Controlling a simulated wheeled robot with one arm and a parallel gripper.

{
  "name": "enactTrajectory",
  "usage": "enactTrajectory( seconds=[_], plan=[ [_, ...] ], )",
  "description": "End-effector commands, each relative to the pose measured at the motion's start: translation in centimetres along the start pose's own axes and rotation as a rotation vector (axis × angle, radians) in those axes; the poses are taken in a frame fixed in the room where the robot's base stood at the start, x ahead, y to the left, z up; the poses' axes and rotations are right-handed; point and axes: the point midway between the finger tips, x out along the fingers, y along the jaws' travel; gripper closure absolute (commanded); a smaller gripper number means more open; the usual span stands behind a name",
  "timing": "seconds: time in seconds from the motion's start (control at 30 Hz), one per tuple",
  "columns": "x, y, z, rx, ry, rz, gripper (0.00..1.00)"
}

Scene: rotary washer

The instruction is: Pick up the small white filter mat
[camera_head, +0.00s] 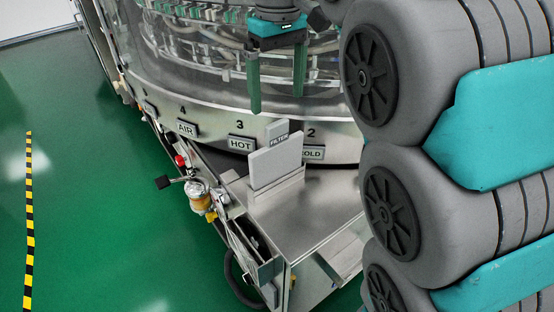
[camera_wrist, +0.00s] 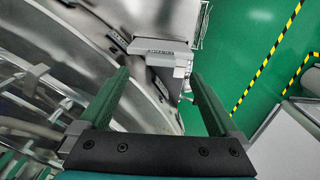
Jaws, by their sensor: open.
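The small white filter mat (camera_head: 276,162) stands upright on the metal ledge in front of the washer, its lower edge in a low metal holder. A small tab marked FILTER sticks up behind it. In the wrist view the mat (camera_wrist: 158,60) is seen from above as a pale band, a little beyond the fingertips. My gripper (camera_head: 277,104) has two green fingers, spread apart and empty, hanging above the mat without visible contact. In the wrist view my gripper (camera_wrist: 158,74) has one finger toward each end of the band.
The round washer (camera_head: 220,110) with numbered AIR, HOT and COLD plates curves close behind the mat. A valve with an amber bowl (camera_head: 198,192) and a red button (camera_head: 180,160) are at the ledge's left. The ledge top (camera_head: 300,215) is clear in front of the holder.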

Motion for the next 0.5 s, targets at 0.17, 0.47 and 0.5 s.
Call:
enactTrajectory(
  seconds=[0.17, 0.47, 0.5],
  plan=[
    [2.2, 0.0, 0.1, 0.002, -0.002, -0.001, 0.03],
    [3.4, -0.1, 0.1, 0.003, -0.005, -0.003, 0.03],
    [3.7, -0.1, 0.1, 0.003, -0.002, -0.002, 0.03]
  ],
)
